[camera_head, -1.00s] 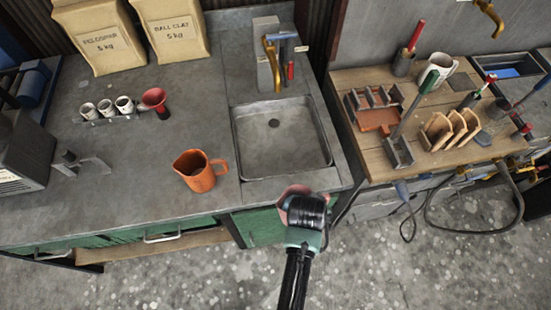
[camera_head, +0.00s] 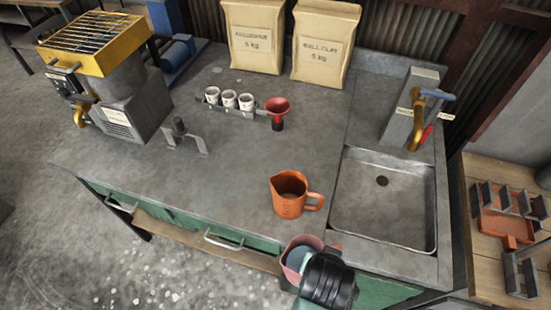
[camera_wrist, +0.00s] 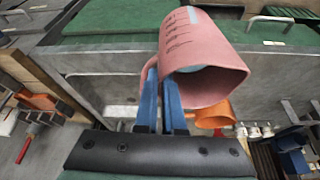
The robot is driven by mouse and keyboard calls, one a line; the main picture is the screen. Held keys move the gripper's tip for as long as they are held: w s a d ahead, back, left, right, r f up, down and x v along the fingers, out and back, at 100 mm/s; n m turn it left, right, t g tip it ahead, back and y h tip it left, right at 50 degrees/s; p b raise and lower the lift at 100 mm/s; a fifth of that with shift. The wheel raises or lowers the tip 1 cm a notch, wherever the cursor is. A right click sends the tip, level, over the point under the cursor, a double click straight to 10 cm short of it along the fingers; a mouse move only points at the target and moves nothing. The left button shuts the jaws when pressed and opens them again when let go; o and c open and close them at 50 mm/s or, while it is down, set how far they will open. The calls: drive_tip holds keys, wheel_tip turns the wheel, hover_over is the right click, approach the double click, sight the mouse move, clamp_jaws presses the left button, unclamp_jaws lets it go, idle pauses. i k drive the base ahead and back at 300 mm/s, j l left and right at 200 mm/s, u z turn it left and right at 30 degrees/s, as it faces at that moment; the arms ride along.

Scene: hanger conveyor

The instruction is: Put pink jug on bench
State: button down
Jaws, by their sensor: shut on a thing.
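The pink jug (camera_wrist: 200,60) is between the blue fingers of my gripper (camera_wrist: 160,98) in the wrist view, with its open mouth turned toward the lower right of that picture. In the head view the pink jug (camera_head: 297,252) shows at the front edge of the grey bench (camera_head: 225,185), partly hidden behind my dark wrist. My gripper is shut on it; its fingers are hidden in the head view. I cannot tell whether the jug touches the bench.
An orange jug (camera_head: 289,197) stands on the bench close behind the pink jug. The sink (camera_head: 384,205) is to the right. A red funnel (camera_head: 278,106), small cups (camera_head: 230,100) and paper bags (camera_head: 324,45) stand farther back. The bench is clear left of the orange jug.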

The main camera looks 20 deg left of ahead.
sight(313, 157)
drive_tip(key=j+u, duration=0.15)
drive_tip(key=u, duration=0.25)
drive_tip(key=i+u, duration=0.15)
drive_tip(key=u, duration=0.3)
drive_tip(key=i+j+u, duration=0.1)
drive_tip(key=u, duration=0.3)
drive_tip(key=i+j+z, duration=0.15)
drive_tip(key=i, duration=0.3)
drive_tip(key=i+z, duration=0.1)
drive_tip(key=z, duration=0.3)
drive_tip(key=i+z, duration=0.15)
drive_tip(key=z, duration=0.25)
drive_tip(key=i+z, duration=0.1)
drive_tip(key=z, duration=0.3)
drive_tip(key=i+j+z, duration=0.1)
drive_tip(key=z, duration=0.3)
drive_tip(key=i+j+z, duration=0.1)
drive_tip(key=z, duration=0.3)
